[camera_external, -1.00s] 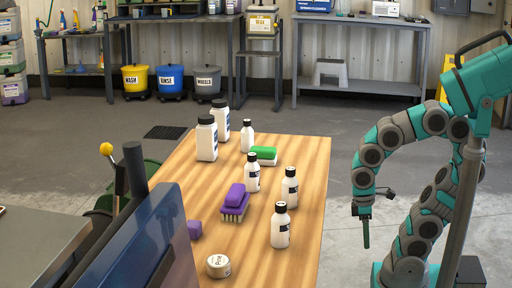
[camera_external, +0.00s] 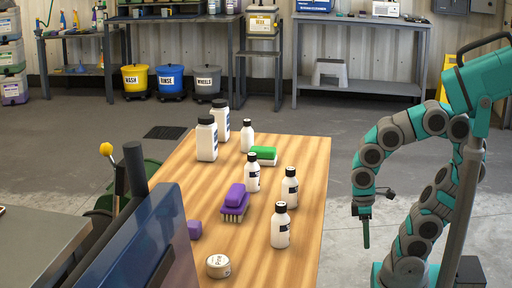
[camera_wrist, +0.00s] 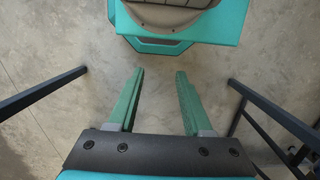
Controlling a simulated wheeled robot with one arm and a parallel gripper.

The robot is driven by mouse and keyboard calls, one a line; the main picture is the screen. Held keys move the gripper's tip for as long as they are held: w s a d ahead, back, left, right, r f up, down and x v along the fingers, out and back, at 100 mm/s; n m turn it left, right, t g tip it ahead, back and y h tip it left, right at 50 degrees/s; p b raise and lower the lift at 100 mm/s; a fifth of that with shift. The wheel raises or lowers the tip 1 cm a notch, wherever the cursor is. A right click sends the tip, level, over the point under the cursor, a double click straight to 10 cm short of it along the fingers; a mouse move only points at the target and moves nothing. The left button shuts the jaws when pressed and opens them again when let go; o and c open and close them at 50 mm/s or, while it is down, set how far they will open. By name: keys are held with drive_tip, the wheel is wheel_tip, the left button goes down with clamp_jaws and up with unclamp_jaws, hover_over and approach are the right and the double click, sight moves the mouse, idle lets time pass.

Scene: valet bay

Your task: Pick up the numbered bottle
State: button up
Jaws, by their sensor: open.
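Several white bottles with black caps stand upright on the wooden table. Small ones are the front bottle (camera_external: 280,228), the right bottle (camera_external: 289,189), the middle bottle (camera_external: 252,175) and the back bottle (camera_external: 247,138). Two larger bottles stand at the back left, one nearer (camera_external: 207,141) and one farther (camera_external: 221,122). Dark labels show on some, but I cannot read a number on any. My gripper (camera_external: 365,232) hangs to the right of the table, apart from every bottle. In the wrist view my gripper (camera_wrist: 158,100) is open and empty above bare floor.
The wooden table (camera_external: 191,252) also holds a purple brush (camera_external: 235,201), a green sponge (camera_external: 264,154), a round tin (camera_external: 218,266) and a purple block (camera_external: 195,229). A dark blue panel (camera_external: 150,245) blocks the near left. Floor between table and arm is clear.

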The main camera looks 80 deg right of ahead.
drive_tip(key=o, duration=0.3)
